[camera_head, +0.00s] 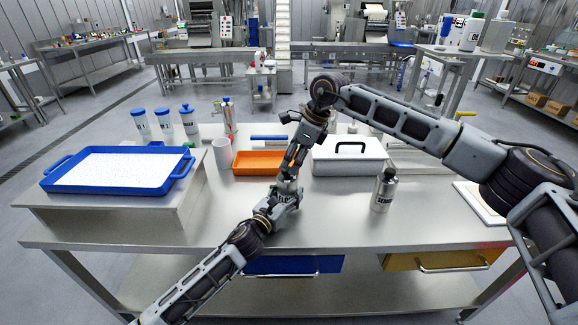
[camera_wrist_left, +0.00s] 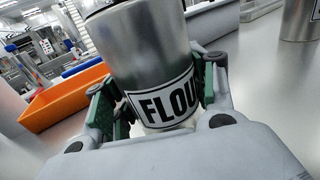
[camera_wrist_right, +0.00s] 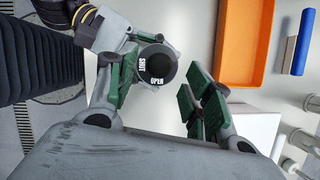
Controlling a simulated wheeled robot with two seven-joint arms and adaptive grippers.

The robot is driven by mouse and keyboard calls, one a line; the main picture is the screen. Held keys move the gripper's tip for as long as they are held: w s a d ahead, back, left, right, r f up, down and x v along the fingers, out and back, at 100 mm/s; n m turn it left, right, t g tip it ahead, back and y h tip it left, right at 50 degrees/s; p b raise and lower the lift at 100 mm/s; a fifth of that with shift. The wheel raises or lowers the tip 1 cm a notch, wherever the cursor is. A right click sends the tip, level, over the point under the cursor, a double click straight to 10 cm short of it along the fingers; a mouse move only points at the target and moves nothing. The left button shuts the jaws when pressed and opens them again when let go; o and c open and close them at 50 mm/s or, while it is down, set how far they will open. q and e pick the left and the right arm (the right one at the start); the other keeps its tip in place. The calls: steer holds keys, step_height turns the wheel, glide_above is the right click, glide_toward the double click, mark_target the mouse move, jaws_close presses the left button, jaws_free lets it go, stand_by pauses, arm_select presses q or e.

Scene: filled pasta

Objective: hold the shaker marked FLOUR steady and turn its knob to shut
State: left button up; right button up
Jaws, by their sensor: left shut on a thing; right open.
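The FLOUR shaker (camera_head: 288,184) is a metal cylinder standing on the steel table in the head view. Its label band (camera_wrist_left: 163,102) shows in the left wrist view. My left gripper (camera_wrist_left: 158,98) is shut around its body at the label. The shaker's dark round knob (camera_wrist_right: 157,66) shows from above in the right wrist view, with SHUT at its left and OPEN at its lower side. My right gripper (camera_wrist_right: 163,98) is open above the shaker, its fingers on either side. The knob appears nearer the left finger; contact cannot be told. In the head view the right gripper (camera_head: 290,165) partly hides the shaker's top.
A second metal shaker (camera_head: 384,190) stands to the right. Behind are an orange tray (camera_head: 250,168), a white cup (camera_head: 222,154) and a white box with a black handle (camera_head: 349,168). A blue tray (camera_head: 120,184) is at left. The front table middle is clear.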

mark_target(289, 169)
steer(key=shift+x, duration=1.5)
steer(key=c, duration=1)
